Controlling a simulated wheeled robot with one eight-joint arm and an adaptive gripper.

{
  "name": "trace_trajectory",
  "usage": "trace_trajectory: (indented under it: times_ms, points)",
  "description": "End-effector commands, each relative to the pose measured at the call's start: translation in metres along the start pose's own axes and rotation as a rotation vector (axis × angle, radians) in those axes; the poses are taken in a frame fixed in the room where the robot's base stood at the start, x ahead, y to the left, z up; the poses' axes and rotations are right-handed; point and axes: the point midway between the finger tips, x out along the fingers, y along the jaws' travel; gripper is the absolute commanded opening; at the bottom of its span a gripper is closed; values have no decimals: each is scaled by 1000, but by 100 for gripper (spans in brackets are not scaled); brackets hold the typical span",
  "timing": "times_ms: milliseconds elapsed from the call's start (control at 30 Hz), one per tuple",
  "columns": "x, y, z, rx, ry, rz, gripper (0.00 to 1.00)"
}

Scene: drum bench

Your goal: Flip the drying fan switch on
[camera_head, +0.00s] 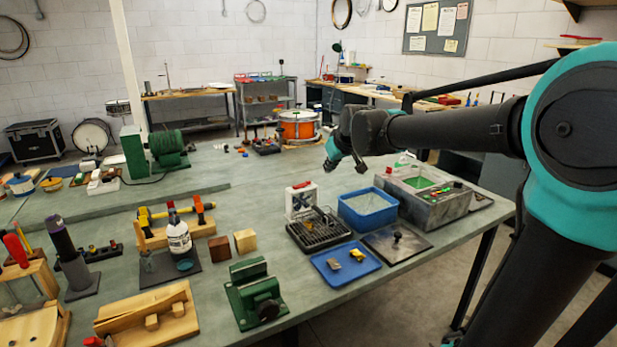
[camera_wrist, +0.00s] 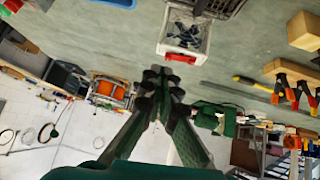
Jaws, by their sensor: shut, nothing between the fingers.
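The drying fan (camera_head: 301,201) is a small white box on the bench, behind a black rack. A red part shows along its top, and I cannot tell whether its switch is on or off. In the wrist view the fan (camera_wrist: 186,40) appears upside down, with its dark grille and red-and-white top edge facing my gripper. My gripper (camera_wrist: 162,76) is shut and empty, its fingertips just short of that red part in the picture. In the head view my gripper (camera_head: 332,165) hangs above the bench, up and right of the fan, apart from it.
A black rack (camera_head: 319,232) stands in front of the fan, and a blue tub (camera_head: 368,211) is to its right. Wooden blocks (camera_head: 245,241) and a white bottle (camera_head: 178,237) are left. Bare bench lies behind the fan.

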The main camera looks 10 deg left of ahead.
Motion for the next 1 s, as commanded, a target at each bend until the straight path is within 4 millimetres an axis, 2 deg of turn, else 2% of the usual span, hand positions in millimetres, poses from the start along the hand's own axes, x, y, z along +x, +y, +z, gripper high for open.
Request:
trace_trajectory:
  times_ms: [33,100,200,667,767,1000]
  points:
    - [-1,-8,-19,-21,17,-10,0]
    - [-2,-13,-36,-40,35,-17,0]
    - [-2,-18,-50,-56,50,-23,0]
    - [2,-19,-52,-59,52,-23,0]
    - [12,-19,-53,-58,52,-24,0]
    - [54,-20,-55,-58,52,-24,0]
